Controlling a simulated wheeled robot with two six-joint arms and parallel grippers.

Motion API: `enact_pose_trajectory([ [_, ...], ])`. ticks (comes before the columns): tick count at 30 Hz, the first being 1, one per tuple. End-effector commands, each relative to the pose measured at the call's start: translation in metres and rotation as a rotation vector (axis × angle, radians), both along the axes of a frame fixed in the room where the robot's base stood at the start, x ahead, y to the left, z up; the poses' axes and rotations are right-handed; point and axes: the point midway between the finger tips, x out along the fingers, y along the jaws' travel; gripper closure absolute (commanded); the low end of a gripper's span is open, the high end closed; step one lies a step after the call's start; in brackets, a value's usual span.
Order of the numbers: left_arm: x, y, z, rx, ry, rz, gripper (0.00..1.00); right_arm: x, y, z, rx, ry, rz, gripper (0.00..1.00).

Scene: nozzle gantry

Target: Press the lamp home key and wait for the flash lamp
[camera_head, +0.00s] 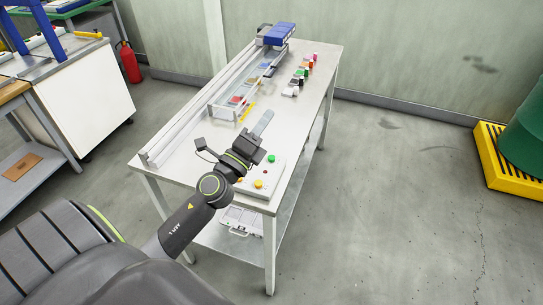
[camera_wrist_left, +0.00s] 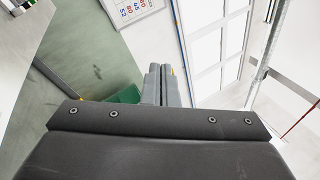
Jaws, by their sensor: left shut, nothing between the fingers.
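A white key panel (camera_head: 276,178) lies at the near right end of the table. It bears a green key (camera_head: 271,158) and a yellow key (camera_head: 258,184), plus a small red one. I cannot tell which is the lamp home key. My left gripper (camera_head: 264,122) is shut and empty, above the table just beyond the panel, its fingers pointing away from me. Its closed fingertips (camera_wrist_left: 162,74) also show in the left wrist view, over no key. My left wrist partly hides the panel. I cannot make out a flash lamp. My right gripper is out of view.
A long rail gantry with a blue head (camera_head: 276,36) runs along the table's (camera_head: 180,160) left side. A clear-sided tray with coloured plates is beside it. Several small coloured parts (camera_head: 303,76) stand at the right edge. Floor to the right is clear up to a yellow pallet (camera_head: 497,160).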

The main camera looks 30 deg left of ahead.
Motion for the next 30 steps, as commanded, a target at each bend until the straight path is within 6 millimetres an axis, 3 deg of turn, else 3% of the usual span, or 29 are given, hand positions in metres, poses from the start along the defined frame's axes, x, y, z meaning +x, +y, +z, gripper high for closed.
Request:
enact_pose_trajectory([
  [4, 0.031, -0.04, -0.001, 0.501, -0.019, -0.14, 1.0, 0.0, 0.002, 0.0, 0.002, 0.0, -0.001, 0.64],
  [9, 0.063, -0.056, -0.037, 1.07, 0.051, -0.274, 1.0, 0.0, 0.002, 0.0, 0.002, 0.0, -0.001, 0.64],
  [14, 0.087, -0.028, -0.079, 1.54, 0.213, -0.375, 1.0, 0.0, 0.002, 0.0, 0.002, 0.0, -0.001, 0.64],
  [18, 0.097, 0.014, -0.101, 1.819, 0.386, -0.437, 1.0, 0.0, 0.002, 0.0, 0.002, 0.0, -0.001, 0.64],
  [24, 0.1, 0.053, -0.111, 1.994, 0.546, -0.484, 1.0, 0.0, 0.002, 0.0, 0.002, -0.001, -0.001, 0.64],
  [30, 0.099, 0.059, -0.112, 2.016, 0.572, -0.493, 1.0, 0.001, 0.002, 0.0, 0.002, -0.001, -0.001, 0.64],
])
